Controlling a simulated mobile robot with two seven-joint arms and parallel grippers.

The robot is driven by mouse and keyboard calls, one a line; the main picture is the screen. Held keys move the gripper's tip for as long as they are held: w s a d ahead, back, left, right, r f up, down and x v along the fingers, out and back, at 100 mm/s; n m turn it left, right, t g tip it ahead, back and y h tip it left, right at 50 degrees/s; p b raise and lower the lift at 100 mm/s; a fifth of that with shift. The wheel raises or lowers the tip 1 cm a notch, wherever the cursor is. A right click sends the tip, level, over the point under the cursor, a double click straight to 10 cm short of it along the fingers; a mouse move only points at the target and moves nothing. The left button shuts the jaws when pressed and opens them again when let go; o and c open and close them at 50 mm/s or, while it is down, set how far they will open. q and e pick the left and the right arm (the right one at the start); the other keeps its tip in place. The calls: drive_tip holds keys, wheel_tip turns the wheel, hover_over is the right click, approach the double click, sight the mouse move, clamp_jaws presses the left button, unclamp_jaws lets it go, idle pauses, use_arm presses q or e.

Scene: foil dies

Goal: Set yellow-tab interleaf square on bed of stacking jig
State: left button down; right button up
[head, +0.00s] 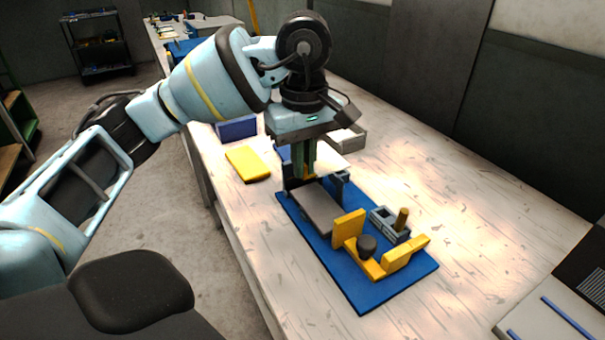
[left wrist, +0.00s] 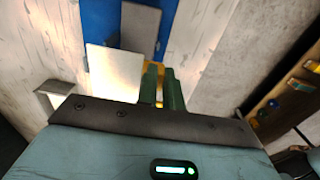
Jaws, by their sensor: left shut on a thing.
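My left gripper (head: 304,176) points down at the far end of the blue jig base. Its green fingers also show in the left wrist view (left wrist: 162,90), shut with a bit of yellow showing around them. The interleaf, a thin white sheet (left wrist: 115,72), spreads out beside the fingers; its yellow tab (left wrist: 153,69) is largely hidden by them. The stacking jig has a blue base (head: 363,295) and a flat grey bed (head: 315,206), which also shows in the left wrist view (left wrist: 140,25). The sheet appears beyond the bed, apart from it. My right gripper is not in view.
On the jig base stand a yellow bracket (head: 348,228), a black knob (head: 366,245) and a grey block with a peg (head: 391,224). A yellow pad (head: 247,163) and a blue box (head: 237,128) lie left of my gripper.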

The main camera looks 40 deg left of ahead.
use_arm(q)
wheel_tip(320, 180, down, 3)
drive_tip(key=shift+f, duration=0.2)
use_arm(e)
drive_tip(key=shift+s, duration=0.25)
use_arm(q)
drive_tip(key=shift+f, duration=0.4)
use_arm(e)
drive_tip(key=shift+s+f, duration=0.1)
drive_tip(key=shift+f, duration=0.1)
use_arm(q)
drive_tip(key=c, duration=1.6)
unclamp_jaws()
drive_tip(key=shift+o, duration=0.3)
drive_tip(key=shift+r, duration=0.1)
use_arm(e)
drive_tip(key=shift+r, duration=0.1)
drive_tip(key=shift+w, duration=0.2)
